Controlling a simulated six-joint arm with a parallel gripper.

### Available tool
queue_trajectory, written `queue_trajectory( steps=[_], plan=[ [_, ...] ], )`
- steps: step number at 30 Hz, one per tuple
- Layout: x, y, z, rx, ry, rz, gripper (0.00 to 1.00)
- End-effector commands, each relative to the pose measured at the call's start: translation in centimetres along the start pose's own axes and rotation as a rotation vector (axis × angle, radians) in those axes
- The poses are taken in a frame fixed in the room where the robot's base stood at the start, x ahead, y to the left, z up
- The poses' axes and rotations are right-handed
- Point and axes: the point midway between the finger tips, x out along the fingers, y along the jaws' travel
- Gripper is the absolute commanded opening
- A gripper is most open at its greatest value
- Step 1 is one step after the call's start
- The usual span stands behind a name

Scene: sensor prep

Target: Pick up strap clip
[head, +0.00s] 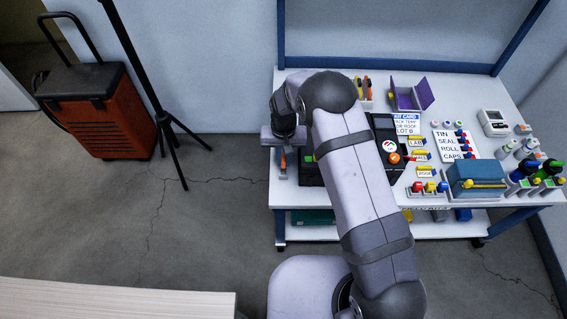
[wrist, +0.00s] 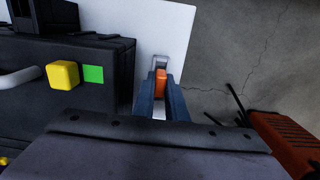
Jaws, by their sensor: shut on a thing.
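The strap clip (wrist: 160,82) is an orange piece with a grey metal loop at its far end. In the wrist view it sits between the two blue-grey fingers of my gripper (wrist: 160,95), which are shut on it. The white bench top lies beyond and below it; I cannot tell whether the clip touches it. In the head view my gripper (head: 283,160) is over the left end of the white bench (head: 284,192), with a bit of orange showing at its fingers. My arm hides part of the bench's middle.
A black case (wrist: 105,75) with a yellow knob stands close left of the clip in the wrist view. In the head view, a purple box (head: 408,97), a teal box (head: 475,178) and several bottles stand further right. A tripod (head: 158,100) and red tool cart (head: 100,125) stand left.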

Motion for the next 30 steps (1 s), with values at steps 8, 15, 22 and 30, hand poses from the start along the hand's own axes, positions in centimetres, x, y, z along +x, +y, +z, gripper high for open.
queue_trajectory(
  steps=[8,15,22,30],
  plan=[
    [-4.7,0.0,-0.1,0.0,0.004,-0.001,0.0],
    [-6.9,0.0,0.0,0.0,0.001,0.0,0.0],
    [-7.7,0.0,0.0,0.0,0.0,0.0,0.0],
    [-10.3,0.0,0.0,0.0,0.0,0.0,0.0]
  ],
)
